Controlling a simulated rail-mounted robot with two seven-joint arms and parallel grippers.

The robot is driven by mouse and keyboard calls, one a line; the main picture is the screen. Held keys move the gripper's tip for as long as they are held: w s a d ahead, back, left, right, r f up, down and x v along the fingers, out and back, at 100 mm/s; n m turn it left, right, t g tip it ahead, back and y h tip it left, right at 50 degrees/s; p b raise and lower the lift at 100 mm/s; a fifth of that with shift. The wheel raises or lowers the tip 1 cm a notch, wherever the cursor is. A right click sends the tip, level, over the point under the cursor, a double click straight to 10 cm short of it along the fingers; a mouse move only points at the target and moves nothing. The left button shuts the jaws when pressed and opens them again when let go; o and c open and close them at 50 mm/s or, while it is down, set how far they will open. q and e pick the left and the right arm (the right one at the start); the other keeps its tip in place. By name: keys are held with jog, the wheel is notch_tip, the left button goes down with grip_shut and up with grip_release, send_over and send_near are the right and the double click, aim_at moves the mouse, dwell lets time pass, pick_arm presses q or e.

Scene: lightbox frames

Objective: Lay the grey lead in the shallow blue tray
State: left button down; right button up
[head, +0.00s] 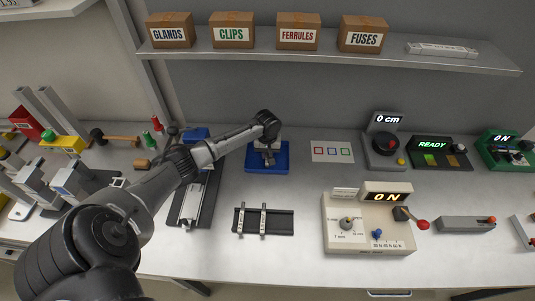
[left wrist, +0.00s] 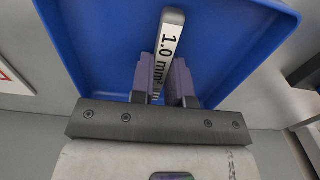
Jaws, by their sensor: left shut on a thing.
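The shallow blue tray (head: 254,168) lies on the bench near the middle of the head view. It fills much of the left wrist view (left wrist: 235,40). My left gripper (head: 268,159) is over the tray. In the left wrist view its fingers (left wrist: 164,85) are shut on the grey lead (left wrist: 168,45), a slim grey piece with a white label reading "1.0 mm²". The lead lies in front of the tray's blue floor in that view. I cannot tell whether it touches the floor. In the head view the lead is mostly hidden by the gripper. My right gripper is not in view.
A black rack (head: 279,232) with two pale strips stands in front of the tray. A card with coloured squares (head: 332,152) lies right of it. A beige "ON" device (head: 370,240) stands front right. A shelf with labelled boxes (head: 232,31) runs above.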

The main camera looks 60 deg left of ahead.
aim_at(268, 155)
pick_arm(q)
jog(key=shift+f, duration=0.1)
jog(key=c, duration=1.1)
grip_release()
jog(key=shift+r+p, duration=0.4)
jog(key=shift+r, duration=1.8)
